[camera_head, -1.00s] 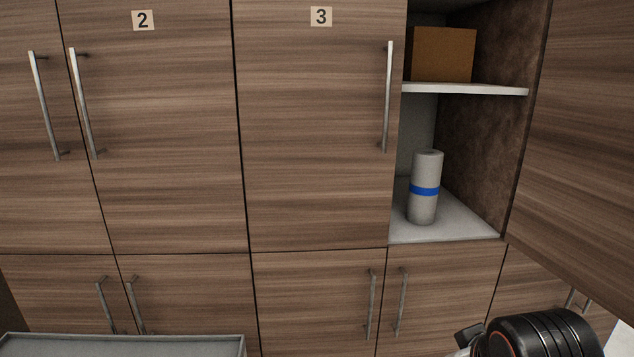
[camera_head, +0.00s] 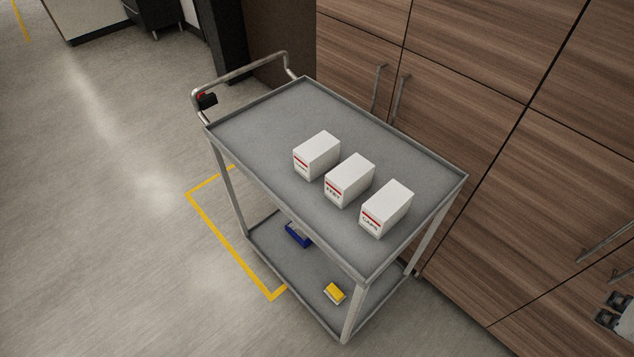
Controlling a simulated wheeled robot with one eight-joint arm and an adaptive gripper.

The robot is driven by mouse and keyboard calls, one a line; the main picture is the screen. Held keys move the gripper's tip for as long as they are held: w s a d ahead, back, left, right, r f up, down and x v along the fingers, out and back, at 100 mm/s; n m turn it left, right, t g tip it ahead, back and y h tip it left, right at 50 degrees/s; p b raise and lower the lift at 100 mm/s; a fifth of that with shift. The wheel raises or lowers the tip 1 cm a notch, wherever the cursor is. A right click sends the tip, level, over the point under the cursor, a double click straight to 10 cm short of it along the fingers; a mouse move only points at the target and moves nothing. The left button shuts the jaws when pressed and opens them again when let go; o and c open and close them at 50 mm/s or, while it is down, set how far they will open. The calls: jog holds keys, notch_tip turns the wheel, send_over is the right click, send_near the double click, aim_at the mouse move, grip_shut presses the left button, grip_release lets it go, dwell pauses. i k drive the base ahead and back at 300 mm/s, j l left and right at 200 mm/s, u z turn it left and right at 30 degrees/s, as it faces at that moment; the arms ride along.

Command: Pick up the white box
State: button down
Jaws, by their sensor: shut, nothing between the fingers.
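Three white boxes with red stripes and dark lettering stand in a row on the grey top shelf of a metal cart (camera_head: 262,128). They are the left box (camera_head: 316,155), the middle box (camera_head: 349,180), whose label is hard to read, and the right box (camera_head: 386,208), whose label seems to read "CAPS". They stand upright with narrow gaps between them. Which one the task means I cannot tell. A small piece of my arm shows at the lower right edge. My gripper cannot be made out in the picture, and nothing touches the boxes.
The cart's lower shelf (camera_head: 310,292) holds a blue item (camera_head: 298,235) and a yellow item (camera_head: 334,293). The cart's handle (camera_head: 245,72) is at the back left. Wooden cabinets (camera_head: 480,150) stand close along the right. Open floor (camera_head: 110,220) lies to the left, with yellow marking lines.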

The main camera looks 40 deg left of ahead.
aim_at(350, 180)
jog(key=u, duration=1.55)
jog(key=z, duration=0.2)
jog(key=i+j+z, duration=0.1)
jog(key=j+z, duration=0.3)
jog(key=j, duration=0.2)
jog(key=j+z, duration=0.45)
jog(key=j, duration=0.8)
jog(key=j+z, duration=0.1)
jog(key=j, duration=0.55)
jog(key=k+j, duration=0.15)
jog(key=j, duration=0.5)
jog(key=j+z, duration=0.1)
jog(key=j, duration=0.6)
jog(key=k+j, duration=0.1)
jog(key=j, duration=0.55)
jog(key=z, duration=0.05)
